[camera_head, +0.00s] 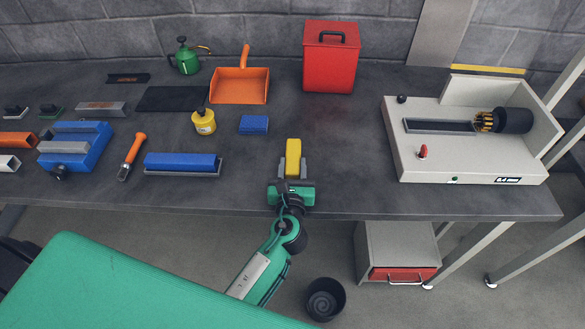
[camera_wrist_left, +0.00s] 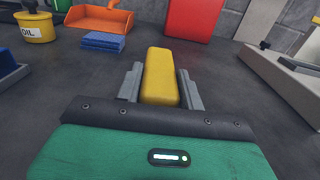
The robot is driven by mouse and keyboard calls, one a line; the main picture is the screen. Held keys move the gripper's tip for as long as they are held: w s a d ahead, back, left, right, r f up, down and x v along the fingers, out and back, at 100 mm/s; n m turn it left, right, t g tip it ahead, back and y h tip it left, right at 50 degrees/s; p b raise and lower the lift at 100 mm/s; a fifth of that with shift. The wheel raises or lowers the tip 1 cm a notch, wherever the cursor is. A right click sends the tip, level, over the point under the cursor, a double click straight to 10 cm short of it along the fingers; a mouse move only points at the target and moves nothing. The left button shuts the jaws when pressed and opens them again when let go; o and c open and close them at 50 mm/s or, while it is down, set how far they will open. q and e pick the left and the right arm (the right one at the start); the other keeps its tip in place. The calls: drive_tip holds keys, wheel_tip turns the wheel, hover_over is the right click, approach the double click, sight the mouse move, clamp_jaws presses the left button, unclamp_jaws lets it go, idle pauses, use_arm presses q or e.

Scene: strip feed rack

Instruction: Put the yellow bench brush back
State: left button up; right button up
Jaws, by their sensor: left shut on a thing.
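The yellow bench brush (camera_head: 293,152) is a narrow yellow block over the front middle of the dark bench. My left gripper (camera_head: 292,168) is shut on it, with one grey finger along each side. In the left wrist view the brush (camera_wrist_left: 160,76) points away from me between the fingers of my left gripper (camera_wrist_left: 159,90). Its bristles are hidden, and I cannot tell whether it touches the bench top. My right gripper is not in view.
On the dark bench (camera_head: 330,185), a blue block (camera_head: 254,124), a yellow oil can (camera_head: 204,122) and an orange dustpan (camera_head: 238,90) stand behind left. A red bin (camera_head: 331,60) is at the back and a pale machine (camera_head: 455,165) right. Bench around the brush is clear.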

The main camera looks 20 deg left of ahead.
use_arm(q)
drive_tip(key=shift+f, duration=0.15)
drive_tip(key=o, duration=0.9)
